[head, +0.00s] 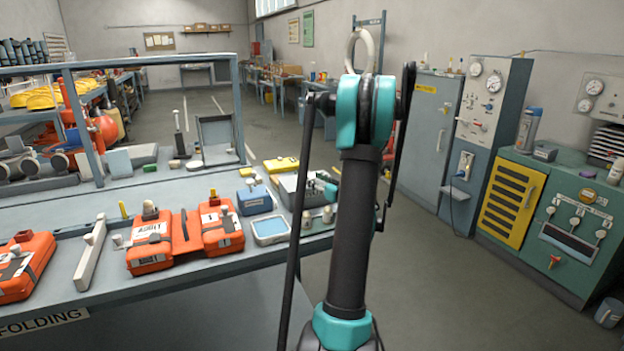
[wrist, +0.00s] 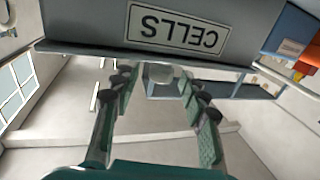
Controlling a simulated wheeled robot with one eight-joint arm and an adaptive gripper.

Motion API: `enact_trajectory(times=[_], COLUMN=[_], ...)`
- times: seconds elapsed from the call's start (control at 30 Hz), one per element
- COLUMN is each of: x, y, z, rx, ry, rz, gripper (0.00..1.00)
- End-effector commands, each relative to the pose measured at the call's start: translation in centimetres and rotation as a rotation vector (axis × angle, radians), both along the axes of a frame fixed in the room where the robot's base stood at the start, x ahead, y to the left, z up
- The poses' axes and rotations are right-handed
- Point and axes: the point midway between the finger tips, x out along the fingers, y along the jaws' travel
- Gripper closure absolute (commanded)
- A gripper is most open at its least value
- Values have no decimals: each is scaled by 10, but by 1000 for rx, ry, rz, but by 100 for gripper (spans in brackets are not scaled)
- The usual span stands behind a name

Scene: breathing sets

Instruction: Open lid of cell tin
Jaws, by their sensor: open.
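In the wrist view the grey tin (wrist: 75,27) fills the top of the picture, its white CELLS label (wrist: 178,29) upside down. A pale grey tab with a rounded end (wrist: 160,75) juts from the tin's edge, between my fingers. My gripper (wrist: 157,88) is open, one finger on each side of the tab; I see a gap on both sides and no clear contact. The lid's seam does not show clearly. In the head view my arm hides most of the gripper, and I cannot make out the tin surely there.
Orange cases (head: 150,250) lie on the grey bench (head: 215,275), left of my arm. A blue box with a pale knob (head: 254,200) and a blue-topped tray (head: 270,230) stand nearer my arm. A green console (head: 540,220) stands right, across open floor (head: 440,270).

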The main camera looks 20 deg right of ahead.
Motion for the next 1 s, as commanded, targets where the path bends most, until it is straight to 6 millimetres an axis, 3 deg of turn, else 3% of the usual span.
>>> enact_trajectory(times=[0.17, 0.47, 0.83, 1.0], x=[12, 14, 13, 13], y=[3, 4, 4, 4], z=[0, 0, 0, 0], rx=[0, 0, 0, 0], ry=[0, 0, 0, 0], rz=[0, 0, 0, 0], gripper=[56, 56, 100, 100])
